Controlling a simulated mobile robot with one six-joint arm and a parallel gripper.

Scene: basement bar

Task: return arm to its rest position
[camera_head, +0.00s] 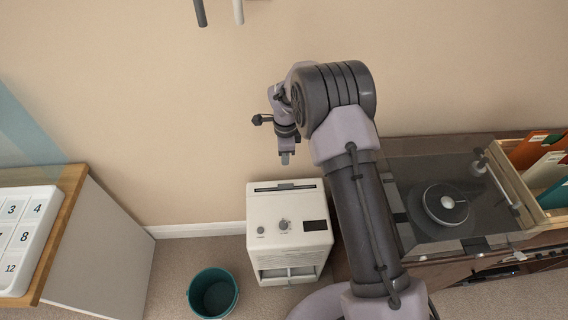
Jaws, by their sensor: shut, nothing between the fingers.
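My arm rises from the bottom right of the head view and bends at a large dark joint near the middle. My gripper (285,158) hangs at the far end of the arm, pointing down, small in the picture. Its fingers are together with nothing between them. In the picture it shows just above the top of a white machine (290,228), against the beige wall. I cannot tell the exact gap between them. Part of the place behind the arm is hidden.
A teal bucket (213,293) stands on the carpet left of the machine. At right, a turntable (445,204) under a clear cover sits beside a wooden crate (515,190) of records. At left, a wood-topped cabinet (72,186) holds a white numbered panel (28,232).

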